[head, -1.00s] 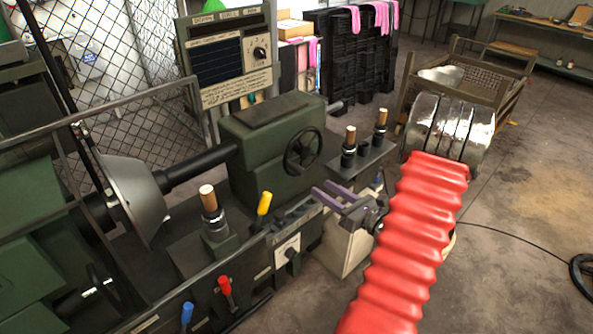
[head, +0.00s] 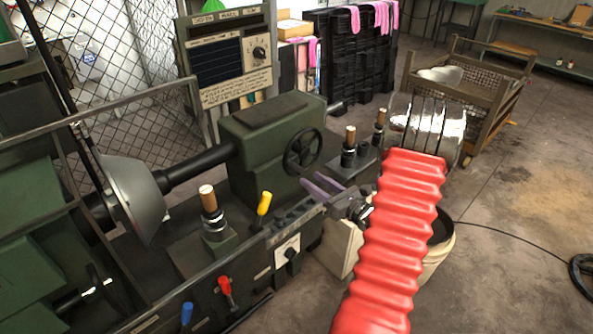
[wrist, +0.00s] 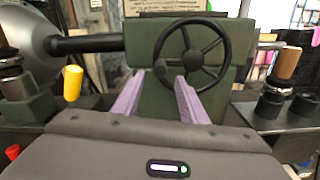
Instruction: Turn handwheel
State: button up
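The black spoked handwheel (head: 302,150) is on the front of the green tailstock housing (head: 262,135). It also shows in the wrist view (wrist: 193,55), upright and just beyond my fingertips. My gripper (head: 316,187) has two purple fingers spread apart, with nothing between them. In the head view it is below and slightly right of the handwheel, apart from it as far as I can tell. In the wrist view my gripper (wrist: 152,90) points at the wheel, its fingers reaching toward the lower part of the rim. The red ribbed sleeve is on my arm.
A yellow-handled lever (head: 263,204) and a wooden-handled post (head: 209,200) stand left of my gripper. More wooden-handled posts (head: 349,146) stand close on the right. A metal bowl form (head: 134,197) is on the spindle at left. A bucket (head: 440,255) stands on the floor behind my arm.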

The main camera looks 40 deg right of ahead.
aim_at(297, 170)
jog(key=w, duration=0.8)
jog(key=shift+w+a, duration=0.1)
jog(key=shift+w, duration=0.05)
jog(key=shift+c, duration=0.6)
grip_shut()
